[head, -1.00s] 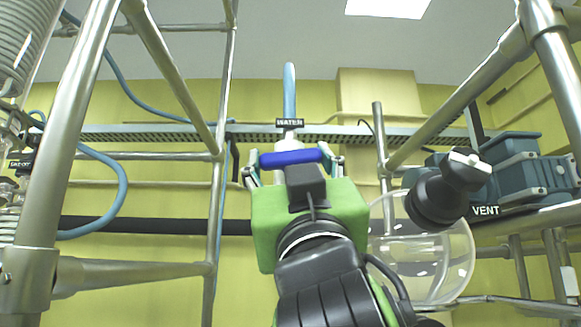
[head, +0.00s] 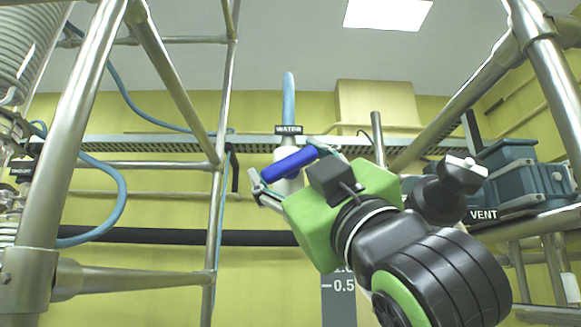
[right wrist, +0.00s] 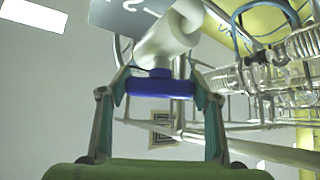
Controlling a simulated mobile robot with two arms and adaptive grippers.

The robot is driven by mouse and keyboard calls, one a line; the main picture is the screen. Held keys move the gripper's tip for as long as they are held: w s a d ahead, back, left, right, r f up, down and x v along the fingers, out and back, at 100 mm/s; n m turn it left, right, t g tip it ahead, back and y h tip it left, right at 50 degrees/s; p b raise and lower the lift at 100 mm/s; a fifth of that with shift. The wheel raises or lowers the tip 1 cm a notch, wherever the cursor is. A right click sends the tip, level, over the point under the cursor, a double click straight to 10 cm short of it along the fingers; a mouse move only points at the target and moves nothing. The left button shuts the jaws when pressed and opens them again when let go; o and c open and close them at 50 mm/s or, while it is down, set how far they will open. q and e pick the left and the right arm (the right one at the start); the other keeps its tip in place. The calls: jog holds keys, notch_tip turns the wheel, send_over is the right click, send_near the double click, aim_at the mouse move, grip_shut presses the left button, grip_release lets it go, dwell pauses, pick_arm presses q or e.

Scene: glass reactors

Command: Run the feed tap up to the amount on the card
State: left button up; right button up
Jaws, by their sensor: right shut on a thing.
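The feed tap has a blue bar handle (head: 289,161) under the black WATER label (head: 289,129). The handle is tilted, its right end higher. My right gripper (head: 290,163) is shut on the handle, one finger at each end. In the right wrist view the handle (right wrist: 160,88) lies between the fingers, against the white tap body (right wrist: 165,45). A grey strip (head: 338,300) with white marks, 0.5 readable, shows partly behind my right arm. A grey panel with figures (right wrist: 118,14) shows at the top of the wrist view. No amount card is readable. My left gripper is out of view.
Steel frame tubes stand at the left (head: 75,130) and right (head: 555,80). A blue hose (head: 120,195) hangs at the left. A VENT label (head: 483,214) is by blue-grey equipment (head: 525,175) at the right. Glassware (right wrist: 270,75) lies right in the wrist view.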

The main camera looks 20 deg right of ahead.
jog(key=shift+s, duration=0.1)
jog(key=o, duration=1.1)
jog(key=shift+a, duration=0.1)
jog(key=shift+s+r, duration=0.1)
jog(key=shift+s, duration=0.05)
jog(key=shift+s+f, duration=0.1)
jog(key=shift+f, duration=0.15)
jog(key=v, duration=1.1)
jog(key=shift+s+f, duration=0.1)
jog(key=shift+s, duration=0.25)
